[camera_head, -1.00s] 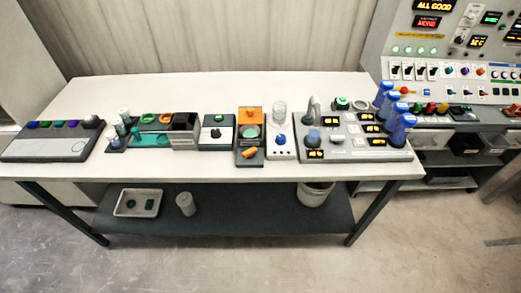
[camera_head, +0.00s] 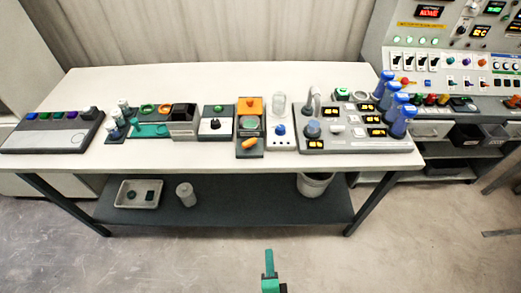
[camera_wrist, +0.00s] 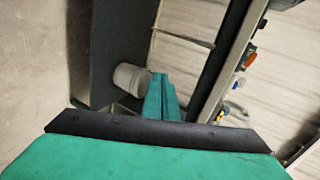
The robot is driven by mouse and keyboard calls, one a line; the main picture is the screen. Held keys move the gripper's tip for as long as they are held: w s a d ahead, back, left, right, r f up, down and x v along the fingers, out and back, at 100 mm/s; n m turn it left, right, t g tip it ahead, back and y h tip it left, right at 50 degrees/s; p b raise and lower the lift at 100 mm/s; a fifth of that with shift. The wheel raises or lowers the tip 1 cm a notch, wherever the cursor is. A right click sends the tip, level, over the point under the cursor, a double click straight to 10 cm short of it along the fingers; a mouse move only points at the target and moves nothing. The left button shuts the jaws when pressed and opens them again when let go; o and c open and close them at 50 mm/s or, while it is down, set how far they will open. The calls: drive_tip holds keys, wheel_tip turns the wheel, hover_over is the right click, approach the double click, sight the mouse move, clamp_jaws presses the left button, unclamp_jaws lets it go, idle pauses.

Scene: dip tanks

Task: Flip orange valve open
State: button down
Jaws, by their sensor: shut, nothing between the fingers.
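The orange valve (camera_head: 250,143) is a small handle at the front of a dark panel (camera_head: 240,153) on the white bench, lying slightly slanted. An orange block (camera_head: 249,105) and a round greenish part (camera_head: 249,123) sit behind it on the same panel. My gripper (camera_head: 268,254) is green, shut and empty, low in front of the bench and well apart from the valve. In the wrist view the shut fingers (camera_wrist: 160,80) point toward the bench. An orange part (camera_wrist: 251,58) shows there at the bench edge; I cannot tell whether it is the valve.
The white bench top (camera_head: 165,85) carries a black knob panel (camera_head: 215,125) left of the valve panel and a white unit (camera_head: 281,131) right of it. A grey console (camera_head: 340,146) with blue bottles stands further right. A white bucket (camera_head: 314,184) stands on the lower shelf.

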sight(255, 142)
drive_tip(key=w+d+r+m+y, duration=0.1)
drive_tip(key=w+m+y, duration=0.2)
drive_tip(key=w+m, duration=0.5)
drive_tip(key=w+d+r+m+y, duration=0.2)
drive_tip(key=w+r+y, duration=0.1)
drive_tip(key=w+r, duration=0.3)
drive_tip(key=w+d+r+m+t+y, duration=0.1)
drive_tip(key=w+d+r+m+y, duration=0.1)
drive_tip(key=w+r+y, duration=0.2)
drive_tip(key=w+r, duration=0.3)
drive_tip(key=r, duration=0.3)
drive_tip(key=shift+d+t, duration=0.3)
drive_tip(key=shift+d, duration=0.05)
drive_tip(key=x, duration=1.4)
drive_tip(key=shift+a+r, duration=0.1)
